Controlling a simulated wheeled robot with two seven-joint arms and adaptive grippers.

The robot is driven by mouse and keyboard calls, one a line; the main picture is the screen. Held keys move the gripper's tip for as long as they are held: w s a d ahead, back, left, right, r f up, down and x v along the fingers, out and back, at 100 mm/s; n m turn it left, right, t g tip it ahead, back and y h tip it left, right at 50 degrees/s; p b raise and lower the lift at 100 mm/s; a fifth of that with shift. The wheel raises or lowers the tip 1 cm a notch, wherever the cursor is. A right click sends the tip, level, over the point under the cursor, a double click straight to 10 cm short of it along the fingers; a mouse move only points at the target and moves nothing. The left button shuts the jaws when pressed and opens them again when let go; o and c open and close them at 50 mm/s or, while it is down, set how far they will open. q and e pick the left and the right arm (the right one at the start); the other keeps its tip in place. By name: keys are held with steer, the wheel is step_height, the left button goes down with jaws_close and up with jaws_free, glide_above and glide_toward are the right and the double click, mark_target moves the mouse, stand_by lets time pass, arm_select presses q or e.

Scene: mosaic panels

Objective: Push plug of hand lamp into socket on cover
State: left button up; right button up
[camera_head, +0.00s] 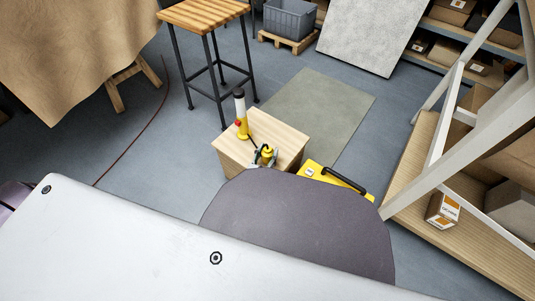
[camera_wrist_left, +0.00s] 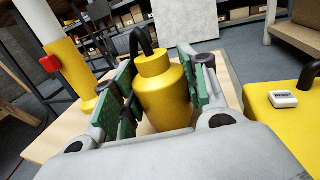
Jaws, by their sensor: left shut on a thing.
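The hand lamp (camera_head: 241,118), white and yellow with a red part, stands upright on a wooden block. It also shows at the left of the left wrist view (camera_wrist_left: 68,62). My left gripper (camera_head: 264,155) is shut on the yellow plug (camera_wrist_left: 163,88), whose green-padded fingers lie on both sides of it. A black cable bends out of the plug's top. The plug is over the block's near part; its lower end is hidden. The yellow cover (camera_head: 318,171) with a black handle lies right of the block, apart from the plug. I cannot make out its socket.
The wooden block (camera_head: 284,136) is partly hidden by my arm. A stool (camera_head: 205,15) stands behind it, with a grey crate (camera_head: 289,18) on a pallet farther back. A wooden shelf with a white frame (camera_head: 428,170) is at right. The floor mat (camera_head: 318,108) is clear.

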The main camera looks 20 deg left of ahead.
arm_select(q)
steer(key=shift+r+p, duration=0.35)
steer(key=shift+r, duration=0.4)
arm_select(e)
steer(key=shift+s+d+r, duration=0.1)
steer(key=shift+s+r, duration=0.05)
steer(key=shift+r, duration=0.2)
arm_select(q)
step_height(320, 180, up, 6)
steer(key=p, duration=0.3)
steer(key=shift+r+p, duration=0.15)
steer(key=shift+p, duration=0.2)
steer(key=shift+r+p, duration=0.4)
steer(key=shift+r, duration=0.45)
arm_select(e)
steer(key=shift+h, duration=0.4)
steer(key=shift+d+r, duration=0.2)
steer(key=shift+r, duration=0.9)
steer(key=shift+d+r, duration=0.15)
steer(key=shift+r, duration=0.9)
steer(key=shift+s+d+f+g, duration=0.1)
steer(key=shift+s+f+g, duration=0.1)
steer(key=shift+s+g, duration=0.1)
arm_select(q)
steer(key=shift+w+a+r, duration=0.1)
arm_select(e)
steer(key=shift+s+f, duration=0.1)
